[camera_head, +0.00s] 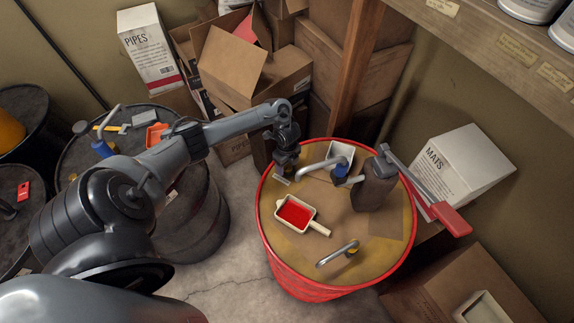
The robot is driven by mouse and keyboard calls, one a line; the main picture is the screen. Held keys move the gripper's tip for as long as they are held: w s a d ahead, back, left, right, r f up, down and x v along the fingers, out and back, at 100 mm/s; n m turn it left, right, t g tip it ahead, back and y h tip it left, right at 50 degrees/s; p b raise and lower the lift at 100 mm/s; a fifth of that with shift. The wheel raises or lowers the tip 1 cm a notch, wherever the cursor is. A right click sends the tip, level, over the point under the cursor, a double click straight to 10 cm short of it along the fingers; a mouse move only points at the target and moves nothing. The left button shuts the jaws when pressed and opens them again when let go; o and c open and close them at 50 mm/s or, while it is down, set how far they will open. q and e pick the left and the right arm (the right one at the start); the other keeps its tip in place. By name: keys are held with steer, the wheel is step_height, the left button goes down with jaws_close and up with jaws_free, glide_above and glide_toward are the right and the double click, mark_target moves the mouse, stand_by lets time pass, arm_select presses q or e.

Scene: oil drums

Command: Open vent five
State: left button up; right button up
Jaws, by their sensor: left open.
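The red drum (275,265) stands right of centre with a worn tan top. No vent number is legible, so I cannot tell which fitting is vent five. A dark brown block (373,188) stands beside a grey lever with a red grip (451,218), which reaches past the drum's right edge. My left gripper (284,174) is open, pointing down over the lid's far left rim, just left of the bent pipe's end. My right gripper is out of view.
A cream pan of red material (296,213) and a small white container (341,153) are on the lid. Dark drums (198,218) stand left. Cardboard boxes (228,62), a wooden post (356,70) and a MATS box (462,172) crowd the back and right.

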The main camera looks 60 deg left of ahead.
arm_select(q)
steer(key=shift+f, duration=0.1)
steer(key=shift+c, duration=0.3)
steer(key=c, duration=1)
